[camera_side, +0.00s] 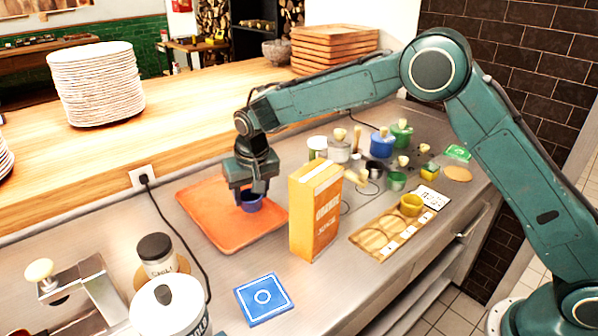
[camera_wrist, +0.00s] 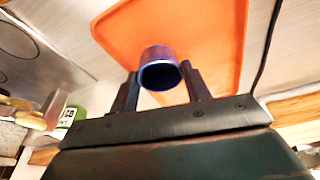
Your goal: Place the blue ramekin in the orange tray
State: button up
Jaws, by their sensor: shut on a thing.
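The blue ramekin (camera_side: 250,203) is between the fingers of my gripper (camera_side: 252,193), over the right part of the orange tray (camera_side: 212,235) in the side view. My gripper is shut on it. In the wrist view, the ramekin (camera_wrist: 160,70) shows its round opening between the two fingertips of my gripper (camera_wrist: 162,84), with the orange tray (camera_wrist: 215,30) behind it. I cannot tell whether the ramekin touches the tray floor or is just above it.
An orange box (camera_side: 314,212) stands upright close to the right of the tray. A wooden board (camera_side: 385,240) with a yellow ramekin (camera_side: 411,204) lies farther right. A blue square tile (camera_side: 263,298) and a dark-lidded jar (camera_side: 158,257) are in front. A black cable (camera_side: 180,235) runs left of the tray.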

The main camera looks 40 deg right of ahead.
jog(key=shift+f, duration=1.3)
jog(key=shift+f, duration=0.1)
jog(key=o, duration=1)
jog(key=v, duration=1.2)
